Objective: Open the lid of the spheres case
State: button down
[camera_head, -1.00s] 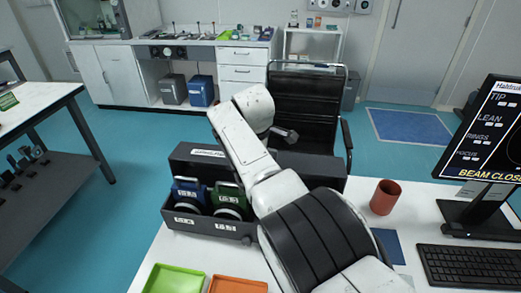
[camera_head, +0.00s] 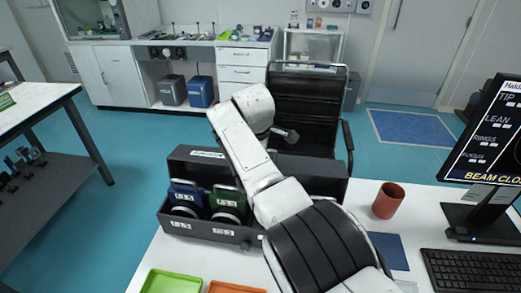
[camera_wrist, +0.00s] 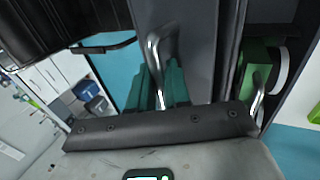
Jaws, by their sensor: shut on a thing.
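The spheres case (camera_head: 208,231) is a dark grey box on the white table. Its lid (camera_head: 318,168) stands raised at the back, with a white label at its left end. A blue thing (camera_head: 185,192) and a green thing (camera_head: 227,198) with handles sit in the case's left part. My arm crosses in front of the case and hides its right part; my gripper is hidden in the head view. In the wrist view my gripper (camera_wrist: 160,88) has teal fingers shut on a metal handle (camera_wrist: 155,52) against the dark lid panel (camera_wrist: 195,60). A green thing shows to the right.
A red-brown cup (camera_head: 389,201), a blue mat (camera_head: 388,249), a keyboard (camera_head: 470,270) and a monitor (camera_head: 490,145) are to the right. Green (camera_head: 172,282) and orange (camera_head: 236,288) trays lie in front. A black chair (camera_head: 308,105) stands close behind the table.

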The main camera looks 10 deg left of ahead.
jog(key=c, duration=1.3)
grip_release()
jog(key=shift+r, duration=0.1)
jog(key=shift+s+a+r+p, duration=0.1)
jog(key=shift+s+r+p, duration=0.1)
jog(key=shift+r+p, duration=0.25)
jog(key=v, duration=0.9)
jog(key=shift+s+r, duration=0.15)
jog(key=shift+r, duration=0.15)
jog(key=shift+f, duration=0.1)
